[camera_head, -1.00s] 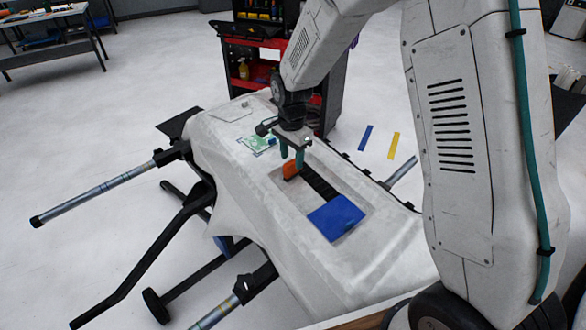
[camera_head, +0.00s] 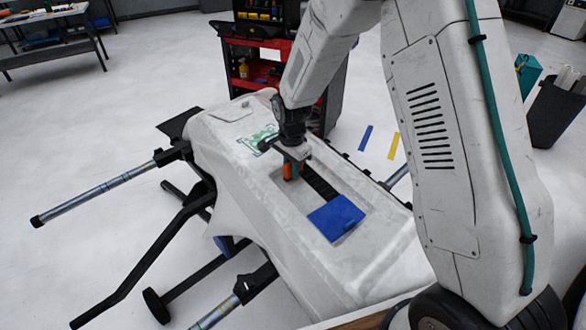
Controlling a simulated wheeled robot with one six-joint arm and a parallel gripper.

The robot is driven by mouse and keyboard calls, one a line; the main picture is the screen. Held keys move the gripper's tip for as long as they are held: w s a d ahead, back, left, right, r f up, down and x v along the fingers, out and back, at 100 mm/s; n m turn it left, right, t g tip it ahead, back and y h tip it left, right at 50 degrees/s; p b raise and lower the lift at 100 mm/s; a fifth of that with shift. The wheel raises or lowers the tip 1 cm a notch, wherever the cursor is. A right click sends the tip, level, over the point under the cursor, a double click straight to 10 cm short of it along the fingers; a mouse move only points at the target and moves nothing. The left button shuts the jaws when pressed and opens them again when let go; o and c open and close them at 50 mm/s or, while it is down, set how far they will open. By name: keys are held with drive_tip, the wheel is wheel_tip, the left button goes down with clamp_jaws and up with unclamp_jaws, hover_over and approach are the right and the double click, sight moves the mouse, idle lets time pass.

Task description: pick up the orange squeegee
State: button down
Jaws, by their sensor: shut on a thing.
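The orange squeegee (camera_head: 288,171) is at the upper left end of the recess in the white covered panel (camera_head: 231,143). My gripper (camera_head: 293,170) points down over it, its green fingers shut on the squeegee. The fingers hide part of it, and I cannot tell whether it still touches the surface below. A blue square piece (camera_head: 336,217) lies at the lower right end of the same recess, apart from my gripper.
A black ribbed strip (camera_head: 319,184) lies in the recess between squeegee and blue piece. A green-printed sheet (camera_head: 260,137) lies left of my gripper. A blue strip (camera_head: 365,138) and a yellow strip (camera_head: 393,145) lie on the floor. A red tool cart (camera_head: 262,63) stands behind.

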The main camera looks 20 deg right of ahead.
drive_tip(key=shift+r, duration=0.15)
drive_tip(key=shift+r, duration=0.65)
wheel_tip(320, 180, up, 2)
drive_tip(key=shift+r, duration=0.15)
drive_tip(key=s, duration=0.5)
drive_tip(key=s+d, duration=0.1)
drive_tip(key=s, duration=0.4)
drive_tip(key=s+r, duration=0.1)
drive_tip(key=s, duration=0.5)
drive_tip(key=shift+d, duration=0.15)
